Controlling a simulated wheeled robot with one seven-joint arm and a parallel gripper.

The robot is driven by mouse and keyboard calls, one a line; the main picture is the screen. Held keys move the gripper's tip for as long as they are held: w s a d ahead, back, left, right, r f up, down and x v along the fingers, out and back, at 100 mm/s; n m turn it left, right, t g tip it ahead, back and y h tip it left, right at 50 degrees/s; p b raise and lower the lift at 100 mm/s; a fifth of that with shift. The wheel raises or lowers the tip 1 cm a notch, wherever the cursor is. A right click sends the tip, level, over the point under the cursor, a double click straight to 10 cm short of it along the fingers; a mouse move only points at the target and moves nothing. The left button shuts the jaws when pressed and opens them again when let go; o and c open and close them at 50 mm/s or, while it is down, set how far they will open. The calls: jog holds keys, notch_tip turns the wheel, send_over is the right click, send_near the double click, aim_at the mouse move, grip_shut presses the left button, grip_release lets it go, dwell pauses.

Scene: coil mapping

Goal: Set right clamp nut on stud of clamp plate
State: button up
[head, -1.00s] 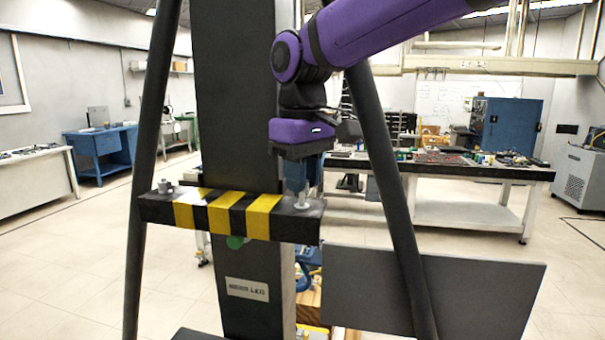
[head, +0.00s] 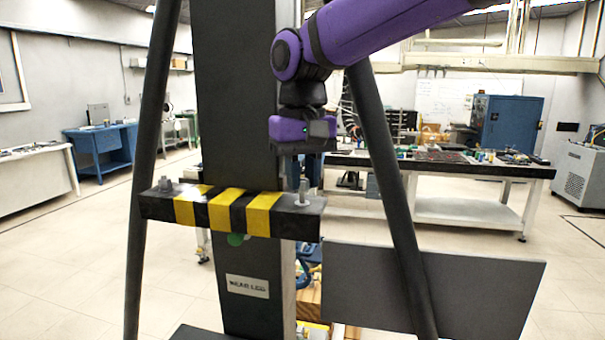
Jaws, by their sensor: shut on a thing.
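The clamp plate (head: 277,224), a dark bar with yellow stripes, lies across the dark column. My gripper (head: 304,183) points straight down over its right end. Its jaws are shut on a small grey piece at the right stud (head: 303,198), which I take to be the right clamp nut. The nut and the stud's top are too small and too covered by the fingers to tell apart, so I cannot tell how far the nut sits on the stud. A pale round base shows around the stud on the plate. Another grey nut and stud (head: 166,185) stand at the plate's left end.
Two slanted dark legs (head: 148,150) (head: 388,170) flank the column (head: 235,110). A grey panel (head: 430,290) leans at the lower right. A bench (head: 460,170) with small items stands behind on the right, and a blue desk (head: 105,145) at the far left. Open floor lies between.

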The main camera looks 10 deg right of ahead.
jog(key=o, duration=1)
jog(key=shift+c, duration=0.2)
notch_tip(320, 180, up, 10)
jog(key=s+d+f+m+t, duration=0.1)
jog(key=s+d+f, duration=0.1)
jog(key=s+d, duration=0.35)
jog(key=s+d+f+t, duration=0.1)
jog(key=s+d+f, duration=0.1)
jog(key=d, duration=0.7)
jog(key=s+d+f+m+t, duration=0.1)
jog(key=s+d+f+t, duration=0.2)
jog(key=s+d+f, duration=0.7)
jog(key=shift+s+f+m, duration=0.35)
jog(key=shift+s+m, duration=0.05)
jog(key=shift+s, duration=0.05)
